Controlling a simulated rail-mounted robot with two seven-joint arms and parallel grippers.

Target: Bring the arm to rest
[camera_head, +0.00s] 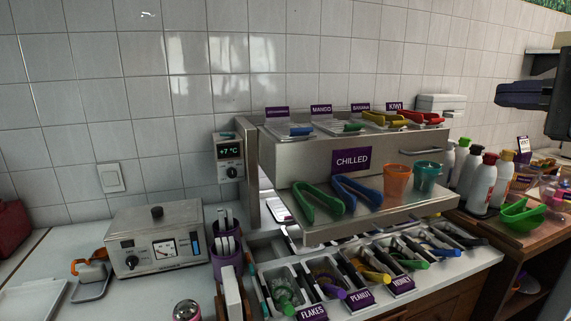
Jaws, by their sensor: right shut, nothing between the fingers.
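My right gripper (522,95) is dark and shows at the right edge, in front of the tiled wall and above the bottles. It is shut and empty, and it touches nothing that I can see. My left gripper is not in view.
A steel chilled display (295,160) with tongs and two cups stands in the middle. Topping bins with tongs line the counter below it. A warmer (157,240) stands left.

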